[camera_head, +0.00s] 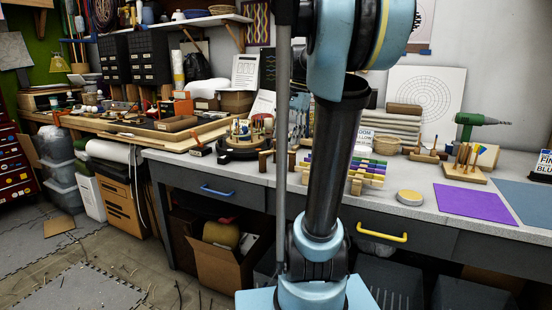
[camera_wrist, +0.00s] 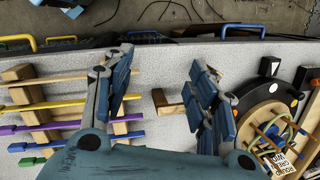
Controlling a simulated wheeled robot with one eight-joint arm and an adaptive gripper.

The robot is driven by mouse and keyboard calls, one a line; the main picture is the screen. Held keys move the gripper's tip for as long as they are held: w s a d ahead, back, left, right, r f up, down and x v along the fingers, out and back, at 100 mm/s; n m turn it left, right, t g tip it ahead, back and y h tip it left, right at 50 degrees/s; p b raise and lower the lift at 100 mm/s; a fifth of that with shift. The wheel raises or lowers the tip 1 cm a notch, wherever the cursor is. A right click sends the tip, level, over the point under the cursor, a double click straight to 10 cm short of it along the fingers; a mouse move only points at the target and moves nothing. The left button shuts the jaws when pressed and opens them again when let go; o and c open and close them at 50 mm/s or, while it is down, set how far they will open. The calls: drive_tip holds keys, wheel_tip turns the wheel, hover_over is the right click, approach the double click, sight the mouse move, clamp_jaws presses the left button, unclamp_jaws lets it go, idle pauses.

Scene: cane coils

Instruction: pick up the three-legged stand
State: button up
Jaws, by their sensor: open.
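A small brown wooden stand (camera_wrist: 172,109) lies below the gap between my fingers in the wrist view, partly hidden by the right finger. Its legs cannot be counted, so I cannot be sure it is the three-legged stand. Small brown wooden pieces (camera_head: 265,161) also show at the bench's front in the head view, left of my arm. My gripper (camera_wrist: 160,76) is open and empty, its blue-padded fingers wide apart above the bench. The gripper itself does not show in the head view.
A wooden rack with coloured bars (camera_wrist: 48,112) is left of the fingers in the wrist view. A round black turntable (camera_wrist: 262,97) with wooden parts is close on the right. The grey bench top (camera_wrist: 180,60) is bare around the stand. Its front edge has a blue drawer handle (camera_head: 217,191).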

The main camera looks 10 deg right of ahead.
drive_tip(key=w+d+r+m+y, duration=0.1)
drive_tip(key=w+d+r+m, duration=0.2)
drive_tip(key=w, duration=0.4)
drive_tip(key=w+d+r+m+y, duration=0.1)
drive_tip(key=w+d+r+m, duration=0.15)
drive_tip(key=w+r, duration=0.4)
drive_tip(key=g, duration=0.1)
approach(277, 141)
drive_tip(key=shift+m, duration=0.35)
drive_tip(key=x, duration=0.3)
drive_tip(key=w+x, duration=0.1)
drive_tip(key=x, duration=0.1)
drive_tip(key=shift+d+f, duration=0.1)
drive_tip(key=shift+w+x, duration=0.15)
drive_tip(key=shift+x, duration=1.2)
drive_tip(key=shift+w+x, duration=0.15)
drive_tip(key=shift+x, duration=1.2)
drive_tip(key=shift+d, duration=0.1)
clamp_jaws()
